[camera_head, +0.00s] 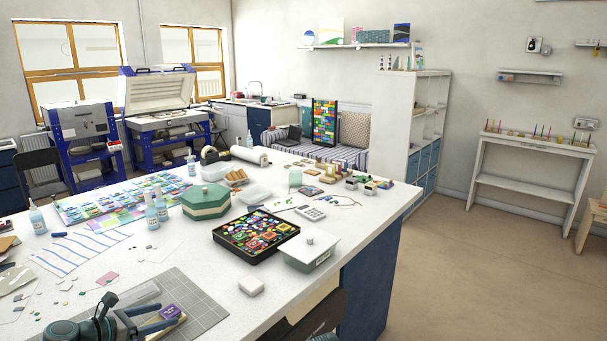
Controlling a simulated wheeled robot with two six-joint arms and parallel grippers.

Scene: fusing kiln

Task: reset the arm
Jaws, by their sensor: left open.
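My left gripper (160,314) is at the bottom left of the head view, low over the near part of the white worktable (215,262). Its two grey-blue fingers are apart and point right. I see no right gripper.
A small white block (251,286) lies right of the mat. Open floor (480,270) is at the right.

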